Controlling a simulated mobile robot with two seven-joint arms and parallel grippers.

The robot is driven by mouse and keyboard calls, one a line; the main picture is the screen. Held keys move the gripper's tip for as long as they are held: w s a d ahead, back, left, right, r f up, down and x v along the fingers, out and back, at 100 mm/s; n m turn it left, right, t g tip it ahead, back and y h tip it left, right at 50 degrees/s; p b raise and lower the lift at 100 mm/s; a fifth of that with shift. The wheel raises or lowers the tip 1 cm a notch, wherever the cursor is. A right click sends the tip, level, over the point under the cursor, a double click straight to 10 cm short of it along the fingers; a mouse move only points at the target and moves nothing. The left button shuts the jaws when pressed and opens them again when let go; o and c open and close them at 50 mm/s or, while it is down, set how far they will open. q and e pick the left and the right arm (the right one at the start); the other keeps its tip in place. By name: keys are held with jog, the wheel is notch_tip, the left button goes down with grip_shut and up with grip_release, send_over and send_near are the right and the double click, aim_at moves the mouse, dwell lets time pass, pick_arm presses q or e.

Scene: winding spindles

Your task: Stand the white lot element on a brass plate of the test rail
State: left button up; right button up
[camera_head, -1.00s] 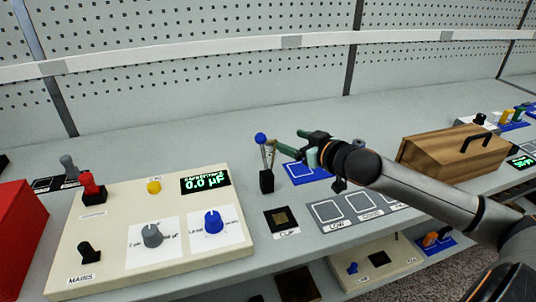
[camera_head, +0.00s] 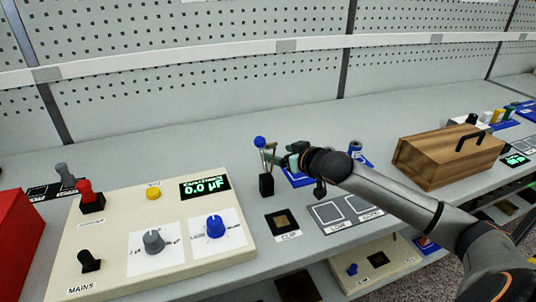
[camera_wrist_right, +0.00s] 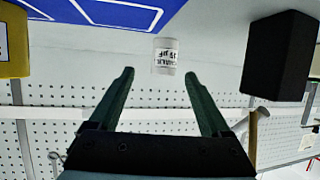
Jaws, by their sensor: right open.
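The white element (camera_wrist_right: 166,55) is a small pale cylinder with printed black text in the right wrist view. My right gripper (camera_wrist_right: 159,76) is open, with the element in line with the gap between its fingertips and not clasped. In the head view my right gripper (camera_head: 283,158) is beside the blue-knobbed lever (camera_head: 262,158), and I cannot make out the white element there. A brass square plate (camera_head: 283,222) on a black pad lies in front of the lever. My left gripper is not in view.
A blue mat (camera_head: 296,181) lies under my gripper; a yellow element (camera_wrist_right: 14,42) is at the wrist view's left. A black block (camera_wrist_right: 280,55) is at its right. A cream panel (camera_head: 120,225) reads 0.0 µF. Labelled grey pads (camera_head: 345,213) and a wooden box (camera_head: 448,157) are rightward.

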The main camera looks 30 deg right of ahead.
aim_at(271, 150)
jog(key=shift+a+r+x, duration=0.1)
jog(key=shift+a+x, duration=0.05)
jog(key=shift+x, duration=0.95)
jog(key=shift+a+r+x, duration=0.1)
jog(key=shift+a+x, duration=0.05)
jog(key=shift+x, duration=1.8)
jog(key=shift+s, duration=0.1)
jog(key=shift+c, duration=0.3)
grip_shut()
